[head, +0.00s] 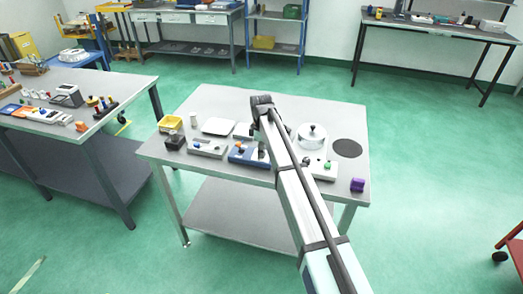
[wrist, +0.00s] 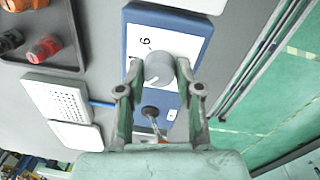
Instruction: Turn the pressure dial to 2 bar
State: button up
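The pressure dial is a round grey knob (wrist: 158,68) with a short white pointer line, on a blue panel (wrist: 190,22) in the wrist view. In the head view the blue panel (head: 238,156) lies near the table's front edge, and my arm hides the knob and part of my gripper (head: 262,108).
A dark round part with a metal lever (wrist: 152,112) sits on the panel near the fingers. A grey control box (head: 207,148) stands left of the panel. A lidded pot (head: 311,137), a box with a green button (head: 322,170) and a purple block (head: 357,185) stand right.

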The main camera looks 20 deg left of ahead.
jog(key=o, duration=0.3)
jog(key=shift+r, duration=0.1)
notch_tip(320, 180, up, 12)
jog(key=shift+s, duration=0.35)
jog(key=shift+d, duration=0.1)
dwell(0.4)
